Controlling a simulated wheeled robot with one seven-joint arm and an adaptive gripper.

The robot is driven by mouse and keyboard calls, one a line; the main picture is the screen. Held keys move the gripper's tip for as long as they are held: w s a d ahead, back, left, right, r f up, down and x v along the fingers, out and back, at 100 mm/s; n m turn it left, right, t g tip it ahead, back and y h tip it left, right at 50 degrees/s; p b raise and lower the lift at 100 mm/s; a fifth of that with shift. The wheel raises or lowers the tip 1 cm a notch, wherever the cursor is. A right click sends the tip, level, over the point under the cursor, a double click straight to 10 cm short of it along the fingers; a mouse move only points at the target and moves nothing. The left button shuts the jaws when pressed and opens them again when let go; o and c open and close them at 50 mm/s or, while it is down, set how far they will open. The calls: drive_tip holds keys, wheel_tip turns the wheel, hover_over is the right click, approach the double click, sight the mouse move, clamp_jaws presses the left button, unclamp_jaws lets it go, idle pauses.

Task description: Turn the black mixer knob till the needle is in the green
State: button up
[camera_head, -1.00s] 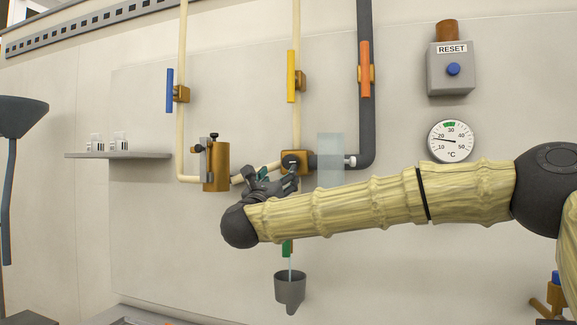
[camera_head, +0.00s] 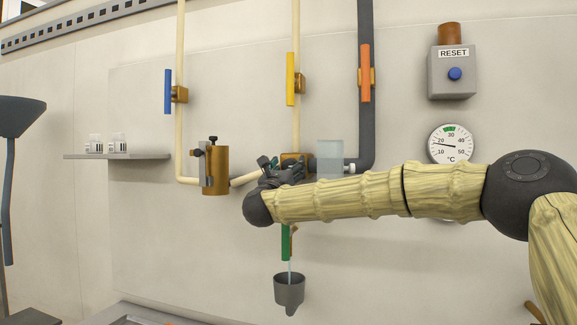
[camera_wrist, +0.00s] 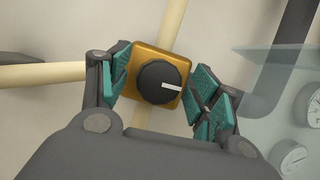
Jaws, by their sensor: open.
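The black mixer knob (camera_wrist: 160,82) sits on a brass block (camera_wrist: 176,57) in the wrist view. Its white mark points right. My gripper (camera_wrist: 158,88) is open, with one teal-padded finger on each side of the block and gaps to the knob. In the head view my gripper (camera_head: 282,170) covers the knob and most of the brass block (camera_head: 291,158). The round dial (camera_head: 451,145) hangs at the right; its needle points left, between 10 and 20. The green band sits at the top, near 30, so the needle is outside it.
A clear panel (camera_head: 330,153) stands out just right of the block. Blue (camera_head: 168,91), yellow (camera_head: 290,79) and orange (camera_head: 365,72) lever handles are above. A green handle (camera_head: 286,243) and grey cup (camera_head: 289,290) are below. A RESET box (camera_head: 452,72) is upper right.

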drive_tip(key=c, duration=0.9)
